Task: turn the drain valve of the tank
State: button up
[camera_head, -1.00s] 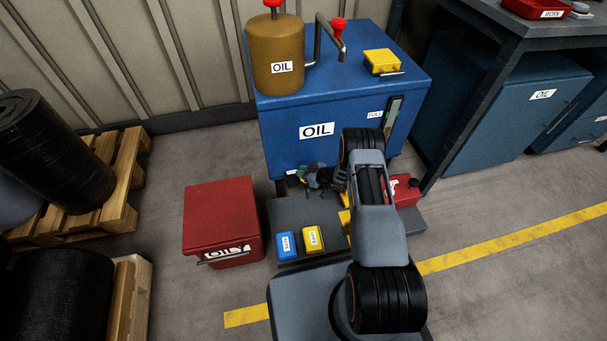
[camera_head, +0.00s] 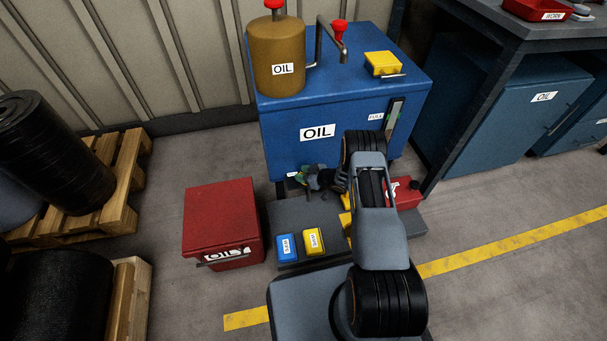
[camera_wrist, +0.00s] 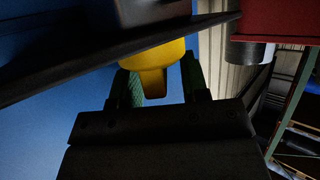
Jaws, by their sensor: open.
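The blue tank (camera_head: 350,125), marked OIL, stands at the back centre. My gripper (camera_head: 306,176) is low at its front face, left of my arm, and small in the head view. In the wrist view my gripper (camera_wrist: 160,84) is open, with a green-padded finger on either side of a yellow part (camera_wrist: 153,80), which looks like the valve's handle. A narrow gap shows between the yellow part and the right finger; contact with the left finger cannot be told. The blue tank wall (camera_wrist: 45,130) fills the left. The valve body is mostly hidden in the head view.
A grey platform (camera_head: 290,213) below the tank carries a blue box (camera_head: 286,247), a yellow box (camera_head: 314,241) and a red can (camera_head: 405,192). A red box (camera_head: 222,222) stands left. A dark workbench (camera_head: 500,45) is at right. Open floor lies between the red box and pallets.

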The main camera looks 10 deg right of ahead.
jog(key=p+v, duration=0.4)
jog(key=v, duration=0.9)
jog(key=shift+s+d+r+p, duration=0.2)
jog(key=shift+s+p, duration=0.1)
